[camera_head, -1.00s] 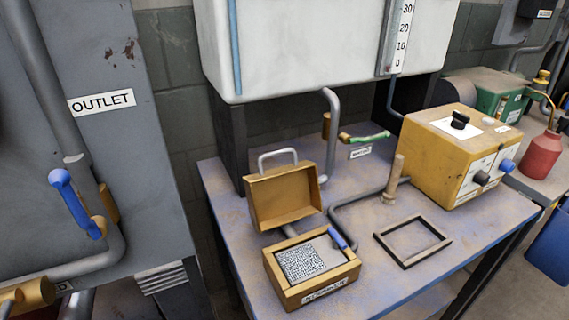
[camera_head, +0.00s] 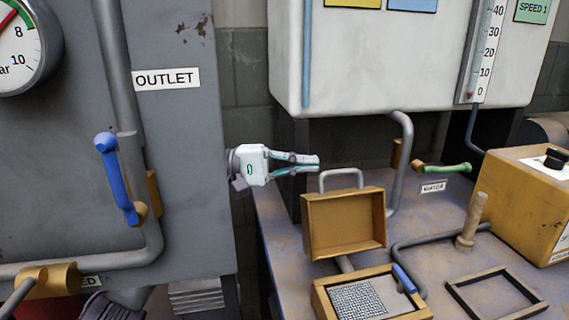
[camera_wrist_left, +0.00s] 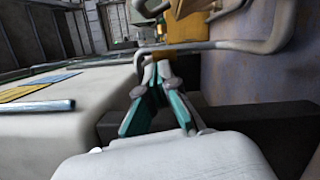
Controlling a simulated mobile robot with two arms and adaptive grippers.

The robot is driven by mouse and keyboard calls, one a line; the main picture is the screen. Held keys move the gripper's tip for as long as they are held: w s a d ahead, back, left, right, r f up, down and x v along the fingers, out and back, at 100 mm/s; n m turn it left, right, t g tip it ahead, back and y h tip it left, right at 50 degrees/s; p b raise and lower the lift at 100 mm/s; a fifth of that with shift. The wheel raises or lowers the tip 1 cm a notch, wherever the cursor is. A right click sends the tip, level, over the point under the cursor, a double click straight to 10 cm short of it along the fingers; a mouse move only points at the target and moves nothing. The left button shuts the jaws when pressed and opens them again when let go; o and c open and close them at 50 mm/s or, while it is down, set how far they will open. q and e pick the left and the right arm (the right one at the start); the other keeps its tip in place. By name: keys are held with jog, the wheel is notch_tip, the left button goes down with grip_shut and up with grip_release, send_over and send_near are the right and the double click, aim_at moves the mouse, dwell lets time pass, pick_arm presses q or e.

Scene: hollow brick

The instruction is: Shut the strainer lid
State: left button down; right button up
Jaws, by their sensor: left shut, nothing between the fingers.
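The strainer is a yellow-brown box (camera_head: 319,303) on the bench, with a grey mesh (camera_head: 358,299) inside and a blue lever (camera_head: 403,279) at its right. Its lid (camera_head: 344,226) stands open and upright behind the box, with a grey handle (camera_head: 341,172) on top. My left gripper (camera_head: 318,163) is shut and empty, just left of the handle, pointing right. In the left wrist view its fingertips (camera_wrist_left: 158,60) are close to a grey bar that looks like the handle (camera_wrist_left: 225,46); contact is unclear. My right gripper is out of view.
A white tank (camera_head: 400,60) hangs above the bench (camera_head: 285,240). A grey pipe with a green lever (camera_head: 440,168) is right of the lid. A wooden peg (camera_head: 472,222), an empty frame (camera_head: 495,290) and a yellow box (camera_head: 525,200) stand farther right. The grey OUTLET panel (camera_head: 185,150) is at left.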

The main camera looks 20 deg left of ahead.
aim_at(342, 194)
pick_arm(q)
jog(key=d, duration=0.1)
jog(key=s+d, duration=0.1)
jog(key=d, duration=0.1)
jog(key=s+d+r, duration=0.1)
jog(key=d, duration=0.1)
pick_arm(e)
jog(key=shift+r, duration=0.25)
pick_arm(q)
jog(key=shift+s, duration=0.1)
